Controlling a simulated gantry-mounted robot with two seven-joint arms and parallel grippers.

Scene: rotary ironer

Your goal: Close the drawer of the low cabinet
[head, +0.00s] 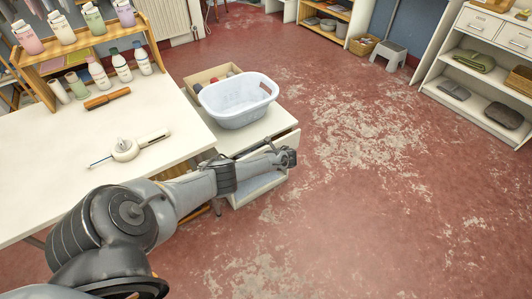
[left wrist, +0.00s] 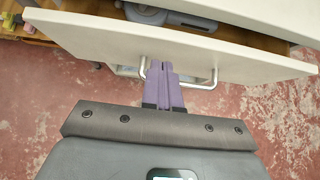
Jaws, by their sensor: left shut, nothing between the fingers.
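The low cabinet (head: 284,122) is white and stands beside the white table in the head view. In the left wrist view its drawer (left wrist: 100,37) is partly open, with a pale front, a wooden inside and a grey object (left wrist: 170,17) in it. A silver bar handle (left wrist: 214,80) is on the drawer front. My left gripper (left wrist: 164,68) has purple fingers, shut and empty, at the drawer front near the left part of the handle. Whether they touch the front is unclear. In the head view my left gripper (head: 289,157) is beside the cabinet, and my arm hides part of it.
A pale laundry basket (head: 240,105) and a cardboard box (head: 204,77) stand on the cabinet. The white table (head: 60,150) holds bottles and a white device (head: 125,149). A grey step stool (head: 389,55) and shelves stand farther back. The red floor right of the cabinet is clear.

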